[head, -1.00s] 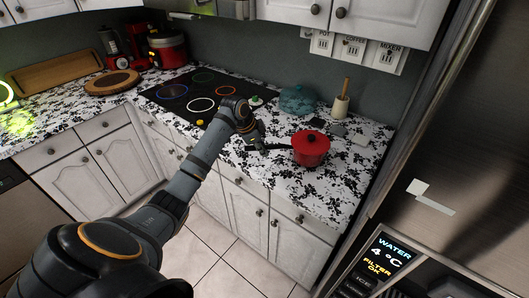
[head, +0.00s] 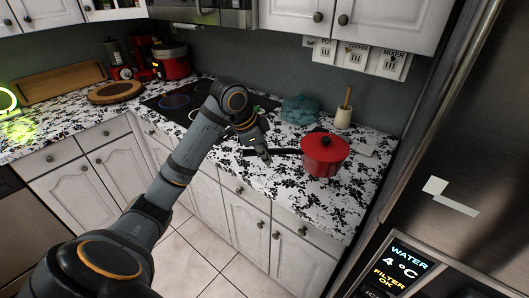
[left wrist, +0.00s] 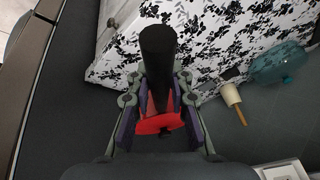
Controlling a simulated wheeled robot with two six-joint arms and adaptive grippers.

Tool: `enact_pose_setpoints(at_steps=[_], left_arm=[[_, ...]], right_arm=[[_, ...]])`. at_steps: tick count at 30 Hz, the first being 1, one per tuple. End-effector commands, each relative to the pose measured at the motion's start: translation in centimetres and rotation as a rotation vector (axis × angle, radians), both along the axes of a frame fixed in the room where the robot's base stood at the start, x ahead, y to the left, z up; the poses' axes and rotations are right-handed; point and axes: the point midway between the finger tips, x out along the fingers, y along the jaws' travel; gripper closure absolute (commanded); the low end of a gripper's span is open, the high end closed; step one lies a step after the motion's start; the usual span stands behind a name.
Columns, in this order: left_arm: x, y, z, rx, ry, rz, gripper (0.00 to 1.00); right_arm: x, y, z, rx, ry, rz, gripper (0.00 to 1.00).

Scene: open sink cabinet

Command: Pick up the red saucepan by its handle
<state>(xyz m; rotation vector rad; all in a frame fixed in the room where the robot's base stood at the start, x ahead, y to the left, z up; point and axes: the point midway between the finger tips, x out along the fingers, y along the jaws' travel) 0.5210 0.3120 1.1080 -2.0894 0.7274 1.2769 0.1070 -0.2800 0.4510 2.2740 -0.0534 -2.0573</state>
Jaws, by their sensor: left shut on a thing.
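The red saucepan (head: 326,158) has a red lid with a dark knob and a long black handle (head: 286,151) pointing left. My left gripper (head: 264,156) is shut on this handle, coming down over it from above. The saucepan appears raised above the patterned counter, roughly level. In the left wrist view the black handle (left wrist: 158,58) runs between the fingers of my left gripper (left wrist: 161,108), and a red part of the saucepan (left wrist: 160,124) shows behind it. Most of the saucepan is hidden there. My right gripper is in neither view.
A teal pot (head: 299,110) and a mortar with a wooden pestle (head: 343,115) stand behind the saucepan. The black cooktop (head: 170,103) lies to the left, partly behind my arm. The steel fridge (head: 460,130) is close on the right. The counter's front stretch (head: 295,195) is clear.

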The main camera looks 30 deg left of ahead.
Motion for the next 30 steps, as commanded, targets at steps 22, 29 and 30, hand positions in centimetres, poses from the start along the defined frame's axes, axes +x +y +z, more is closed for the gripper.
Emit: enact_pose_setpoints(at_steps=[22,29,30], left_arm=[[-3.2,-2.3,1.9,0.000,-0.006,0.000,1.00],[-3.2,-2.3,1.9,-0.001,-0.005,-0.001,1.00],[-3.2,-2.3,1.9,-0.001,-0.005,-0.001,1.00]], right_arm=[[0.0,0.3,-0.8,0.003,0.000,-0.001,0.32],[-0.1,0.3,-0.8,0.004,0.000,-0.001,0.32],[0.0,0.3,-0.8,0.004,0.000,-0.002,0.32]])
